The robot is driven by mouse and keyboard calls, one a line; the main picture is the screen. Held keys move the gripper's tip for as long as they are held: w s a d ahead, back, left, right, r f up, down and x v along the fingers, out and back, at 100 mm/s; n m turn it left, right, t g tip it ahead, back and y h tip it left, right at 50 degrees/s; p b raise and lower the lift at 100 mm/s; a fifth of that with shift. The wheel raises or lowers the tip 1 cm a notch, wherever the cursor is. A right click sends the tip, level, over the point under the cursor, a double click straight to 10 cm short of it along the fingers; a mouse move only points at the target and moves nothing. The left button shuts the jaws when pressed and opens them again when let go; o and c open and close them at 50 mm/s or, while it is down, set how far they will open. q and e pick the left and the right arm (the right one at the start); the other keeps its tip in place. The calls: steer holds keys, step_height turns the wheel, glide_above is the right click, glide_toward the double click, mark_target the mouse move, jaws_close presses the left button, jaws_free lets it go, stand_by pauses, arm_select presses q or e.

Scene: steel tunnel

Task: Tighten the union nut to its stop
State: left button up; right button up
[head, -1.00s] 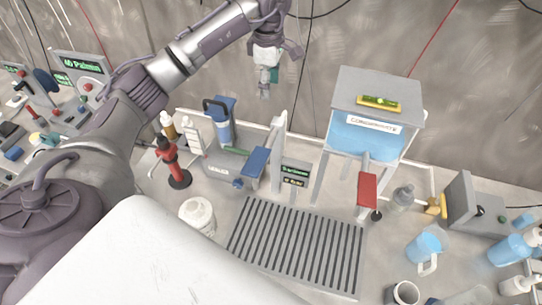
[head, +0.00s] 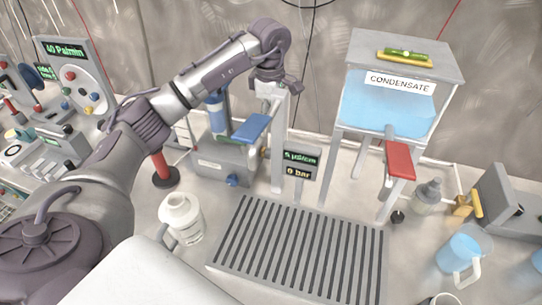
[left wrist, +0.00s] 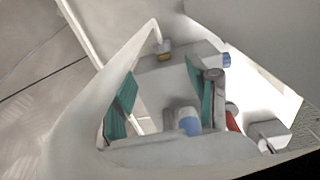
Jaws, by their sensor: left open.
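My left gripper shows in the left wrist view (left wrist: 160,105) with two teal-padded fingers spread wide and nothing between the pads. In the head view its wrist is above the grey pump unit (head: 222,165), by a pale upright post (head: 279,150); the fingers are not clear there. In the left wrist view a small brass-coloured fitting (left wrist: 164,48) sits where a white pipe (left wrist: 143,42) meets a grey body, beyond the fingers. It may be the union nut; I cannot be sure. A blue-capped part (left wrist: 187,121) shows between and below the pads. My right gripper is not in view.
A blue lever (head: 251,128) and a small display (head: 299,165) reading "0 bar" are by the post. A slatted grate (head: 300,250) lies in front. A condensate tank (head: 388,105) with a red lever (head: 399,160) stands right. A white jug (head: 181,217) stands left.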

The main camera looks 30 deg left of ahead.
mark_target(268, 153)
arm_select(q)
steer(key=f, duration=0.4)
steer(key=f+p, duration=0.1)
steer(key=f, duration=0.3)
steer(key=f+p, duration=0.1)
steer(key=f, duration=0.4)
steer(key=shift+w+a, duration=0.1)
steer(key=shift+w, duration=0.15)
jaws_close()
steer(key=shift+w+f+g+b, duration=0.1)
steer(key=shift+f+g+b, duration=0.05)
steer(key=shift+g+b, duration=0.2)
steer(key=g+b, duration=0.1)
steer(key=b, duration=0.2)
steer(key=g+h+b, duration=0.1)
steer(key=g+b, duration=0.1)
steer(key=b, duration=0.1)
steer(key=g+b, duration=0.1)
steer(key=b, duration=0.1)
steer(key=shift+w+f+g+b, duration=0.25)
steer(key=shift+b, duration=0.15)
steer(key=shift+r, duration=0.15)
steer(key=shift+r+h, duration=0.15)
steer(key=shift+h, duration=0.15)
